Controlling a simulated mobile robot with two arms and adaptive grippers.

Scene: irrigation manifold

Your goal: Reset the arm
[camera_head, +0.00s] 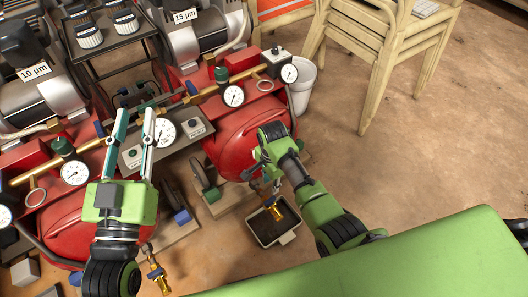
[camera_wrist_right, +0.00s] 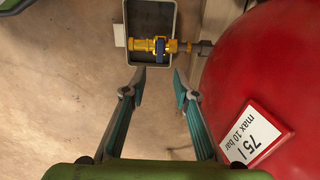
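My left gripper (camera_head: 136,112) is at the left of the head view, its two long teal fingers apart and nothing between them. It is in front of the brass pipe with the gauges. My right gripper (camera_head: 259,172) is beside the red tank (camera_head: 240,135). In the right wrist view its fingertips (camera_wrist_right: 159,75) are apart with a gap between them and hold nothing. A brass valve (camera_wrist_right: 165,46) with a blue part lies beyond the fingertips, over a small dark tray (camera_wrist_right: 150,76). In the head view the valve (camera_head: 277,211) shows above the tray (camera_head: 285,239).
A brass pipe (camera_head: 205,92) with several gauges runs across the red tanks. Another brass fitting (camera_head: 157,277) hangs low at the left. A white bucket (camera_head: 303,85) and wooden chairs (camera_head: 378,50) stand behind. The brown floor (camera_head: 430,150) at right is clear.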

